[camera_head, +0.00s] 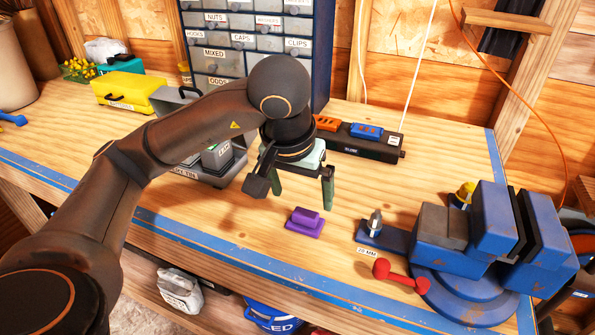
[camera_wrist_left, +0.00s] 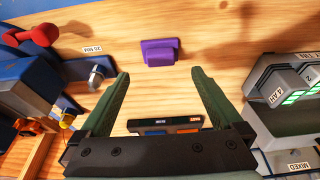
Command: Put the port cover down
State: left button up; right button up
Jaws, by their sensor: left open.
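The port cover appears to be the purple block with a wider flat base (camera_head: 304,223). It lies on the wooden bench, and also shows in the left wrist view (camera_wrist_left: 160,52). My left gripper (camera_head: 301,203) is open above the bench, just behind the purple piece in the head view. In the left wrist view its green fingers (camera_wrist_left: 160,76) are spread wide with nothing between them, and the purple piece lies beyond the fingertips, apart from them. My right gripper is in neither view.
A blue vise (camera_head: 465,245) with a red handle stands at the right. A black strip with orange and blue pieces (camera_head: 360,141) lies behind. Bare bench surrounds the purple piece.

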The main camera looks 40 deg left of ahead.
pick_arm(q)
jog(key=p+v, duration=0.1)
jog(key=v, duration=0.4)
jog(key=shift+f, duration=0.1)
dwell(0.5)
